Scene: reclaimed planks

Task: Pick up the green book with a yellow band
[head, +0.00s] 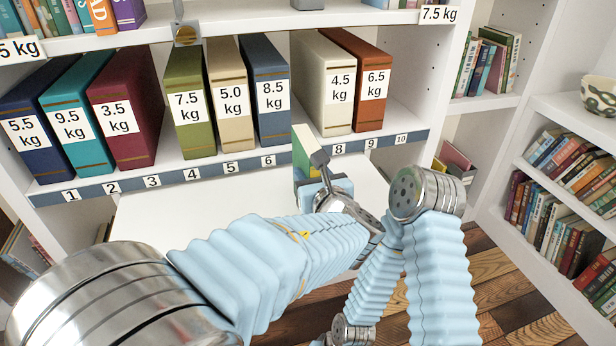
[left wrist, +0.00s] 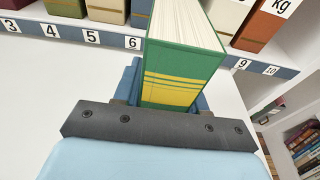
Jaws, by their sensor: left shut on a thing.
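The green book with a yellow band (left wrist: 183,72) is in the left wrist view, its pale page edges facing up. My left gripper (head: 312,168) is shut on it. In the head view the book (head: 302,152) shows partly, in front of the shelf edge near the gap by number 7, with my gripper and arm covering part of it. In the left wrist view the gripper (left wrist: 150,98) lies around the book's lower part. The book appears clear of the shelf row. The fingertips of my right gripper do not show.
The shelf holds several labelled books, including an olive one (head: 188,105), a cream one (head: 322,85) and a rust one (head: 362,80). A numbered blue strip (head: 215,172) runs along its edge. A white surface (head: 160,222) lies below. Bookcases stand at the right.

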